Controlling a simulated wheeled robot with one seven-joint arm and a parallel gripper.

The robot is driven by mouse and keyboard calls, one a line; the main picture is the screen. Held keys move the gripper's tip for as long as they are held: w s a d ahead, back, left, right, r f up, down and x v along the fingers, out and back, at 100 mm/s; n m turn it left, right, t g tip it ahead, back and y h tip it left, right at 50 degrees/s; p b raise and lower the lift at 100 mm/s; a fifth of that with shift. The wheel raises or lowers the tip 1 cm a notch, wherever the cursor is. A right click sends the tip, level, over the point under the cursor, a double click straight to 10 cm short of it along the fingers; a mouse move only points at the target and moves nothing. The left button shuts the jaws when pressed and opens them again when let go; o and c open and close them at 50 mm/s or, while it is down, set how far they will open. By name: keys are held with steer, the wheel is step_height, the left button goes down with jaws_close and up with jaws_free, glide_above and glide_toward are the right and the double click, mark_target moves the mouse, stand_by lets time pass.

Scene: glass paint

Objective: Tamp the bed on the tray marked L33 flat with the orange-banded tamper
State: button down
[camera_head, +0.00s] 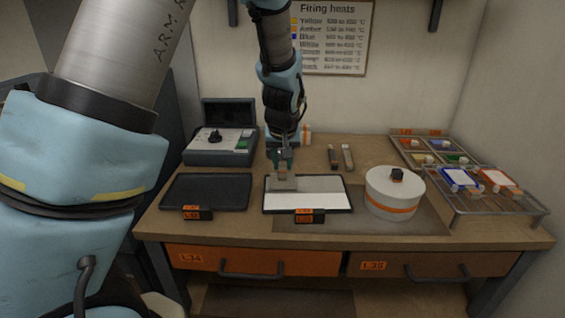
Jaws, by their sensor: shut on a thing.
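A flat tray (349,195) with a dark rim stands mid-table, an orange tag (308,213) at its front edge. The tag's text is too small to read surely. On the tray lies a pale bed (325,201), white along the front and greyer towards the back. My gripper (283,161) points down over the tray's back left part. It is shut on a tool with a flat grey foot (283,184), seemingly the tamper. Its orange band cannot be made out. The foot is at or just above the bed; I cannot tell whether they touch.
A dark, empty-looking tray (207,190) lies left. A white round pot (394,193) with an orange band stands close right.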

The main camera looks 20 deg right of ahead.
steer(key=shift+f+b, duration=0.35)
steer(key=shift+f, duration=0.35)
steer(key=shift+f, duration=0.3)
stand_by(0.8)
steer(key=shift+r, duration=0.1)
steer(key=shift+r+p, duration=0.75)
steer(key=shift+r, duration=0.35)
steer(key=shift+d, duration=0.1)
steer(key=shift+s+d+p, duration=0.3)
steer(key=shift+s+d, duration=0.05)
steer(key=shift+d, duration=0.6)
steer(key=shift+s+d+p, duration=0.3)
steer(key=shift+s+d, duration=0.1)
steer(key=shift+d, duration=0.5)
steer(key=shift+s+d+p, duration=0.3)
steer(key=shift+s+d, duration=0.05)
steer(key=shift+d, duration=0.6)
steer(key=shift+f, duration=0.15)
